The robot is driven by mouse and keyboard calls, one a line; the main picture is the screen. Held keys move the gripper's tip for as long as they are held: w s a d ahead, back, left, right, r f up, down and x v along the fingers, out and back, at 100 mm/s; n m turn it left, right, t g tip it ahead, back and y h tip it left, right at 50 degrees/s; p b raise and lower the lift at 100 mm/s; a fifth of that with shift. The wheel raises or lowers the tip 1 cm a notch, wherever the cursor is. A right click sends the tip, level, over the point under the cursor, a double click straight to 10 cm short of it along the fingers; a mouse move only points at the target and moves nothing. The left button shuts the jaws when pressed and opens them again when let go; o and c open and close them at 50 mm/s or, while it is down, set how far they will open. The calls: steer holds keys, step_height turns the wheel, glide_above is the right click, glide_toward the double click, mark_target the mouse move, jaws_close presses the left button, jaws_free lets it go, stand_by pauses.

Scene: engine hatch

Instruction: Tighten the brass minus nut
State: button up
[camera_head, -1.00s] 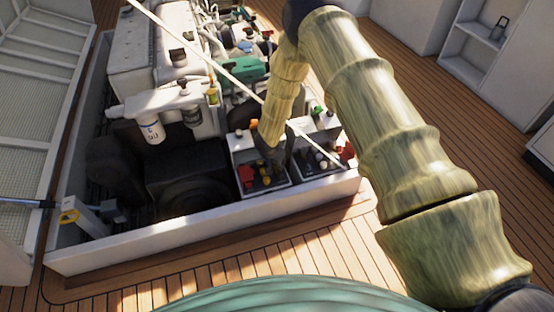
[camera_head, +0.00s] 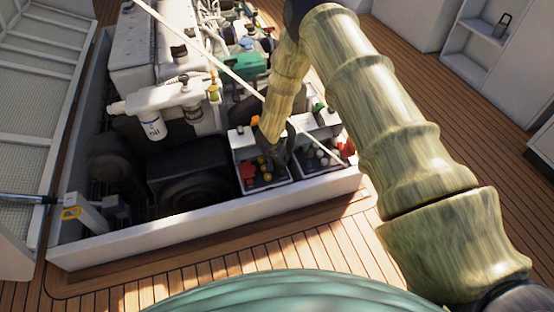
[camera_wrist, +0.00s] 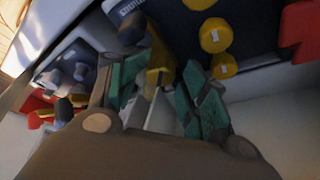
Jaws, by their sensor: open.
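My gripper (camera_wrist: 160,95) is open, its green-padded fingers spread on either side of a brass-yellow piece (camera_wrist: 160,58). I cannot tell whether they touch it, or whether this piece is the brass minus nut. Two round brass-yellow knobs (camera_wrist: 216,37) stand just right of the fingers on a dark panel. In the head view, my gripper (camera_head: 277,152) reaches down at the right side of the left open box (camera_head: 246,141). Yellow knobs (camera_head: 264,169) show below it; the fingertips are partly hidden there.
A red part (camera_wrist: 301,28) stands at the wrist view's upper right. Grey fittings (camera_wrist: 72,68) lie at its left. In the head view, a second box (camera_head: 317,128) adjoins on the right, the white hatch rim (camera_head: 215,217) runs in front, and a thin pale rod (camera_head: 215,45) crosses over.

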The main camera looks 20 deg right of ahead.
steer(key=shift+s, duration=0.1)
steer(key=v, duration=0.8)
stand_by(0.3)
